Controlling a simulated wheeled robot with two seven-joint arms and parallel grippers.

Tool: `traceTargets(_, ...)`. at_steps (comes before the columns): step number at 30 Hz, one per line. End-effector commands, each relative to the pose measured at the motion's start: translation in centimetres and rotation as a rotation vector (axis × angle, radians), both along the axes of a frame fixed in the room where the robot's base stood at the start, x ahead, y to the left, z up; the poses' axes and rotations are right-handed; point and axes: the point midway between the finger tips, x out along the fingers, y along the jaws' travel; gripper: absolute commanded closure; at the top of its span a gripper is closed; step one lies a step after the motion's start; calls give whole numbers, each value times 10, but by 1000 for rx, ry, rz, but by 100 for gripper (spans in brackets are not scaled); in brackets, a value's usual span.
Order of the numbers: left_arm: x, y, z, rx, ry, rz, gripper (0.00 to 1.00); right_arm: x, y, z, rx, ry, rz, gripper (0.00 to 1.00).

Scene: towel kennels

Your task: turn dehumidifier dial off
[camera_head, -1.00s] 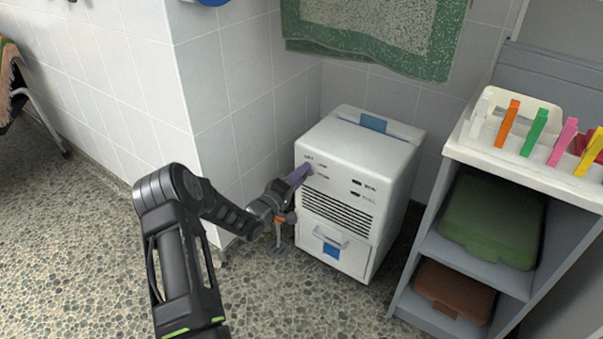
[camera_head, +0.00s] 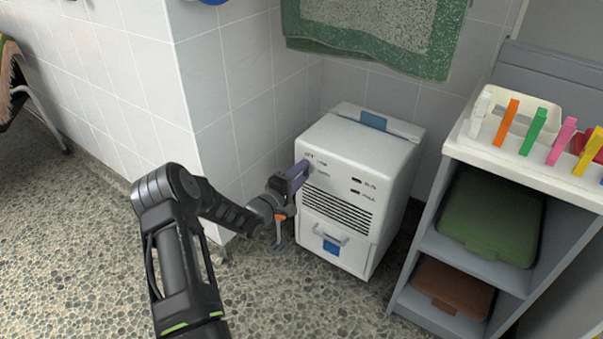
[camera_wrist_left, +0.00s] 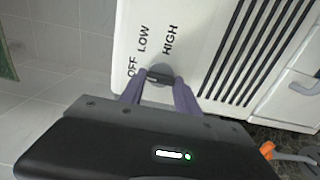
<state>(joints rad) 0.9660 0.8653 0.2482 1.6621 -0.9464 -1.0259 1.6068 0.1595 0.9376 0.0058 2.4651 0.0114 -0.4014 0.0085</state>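The white dehumidifier (camera_head: 343,160) stands on the pebbled floor against the tiled wall. Its dial (camera_wrist_left: 160,75) is a grey round knob with a dark bar, beside the printed words OFF, LOW and HIGH in the left wrist view. My left gripper (camera_head: 304,166) is at the upper left of the machine's front. In the left wrist view its purple fingers (camera_wrist_left: 160,80) sit on both sides of the dial and appear shut on it. The fingers and gripper body hide part of the dial's rim, and its exact setting is hard to read. My right gripper is not in view.
A grey shelf (camera_head: 429,240) with green and brown cases stands right of the dehumidifier, a bin of coloured clips (camera_head: 508,126) on top. A green-edged towel (camera_head: 375,30) hangs above. A wall corner (camera_head: 197,150) is close behind my left arm. Floor at front is open.

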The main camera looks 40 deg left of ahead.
Motion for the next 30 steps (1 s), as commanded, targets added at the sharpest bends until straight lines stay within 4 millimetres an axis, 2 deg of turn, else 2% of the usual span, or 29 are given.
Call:
traceTargets(1, 0, 0, 0, 0, 1, 0, 57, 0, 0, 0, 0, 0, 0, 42)
traceTargets(7, 0, 0, 0, 1, 0, 0, 42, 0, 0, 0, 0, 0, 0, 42)
traceTargets(17, -4, 0, 1, 3, 0, 0, 42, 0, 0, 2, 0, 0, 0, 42)
traceTargets(20, -14, 1, 1, 2, 3, 1, 42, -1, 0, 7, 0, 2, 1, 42)
traceTargets(30, -67, -1, 2, 2, 2, 1, 42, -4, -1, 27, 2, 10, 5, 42)
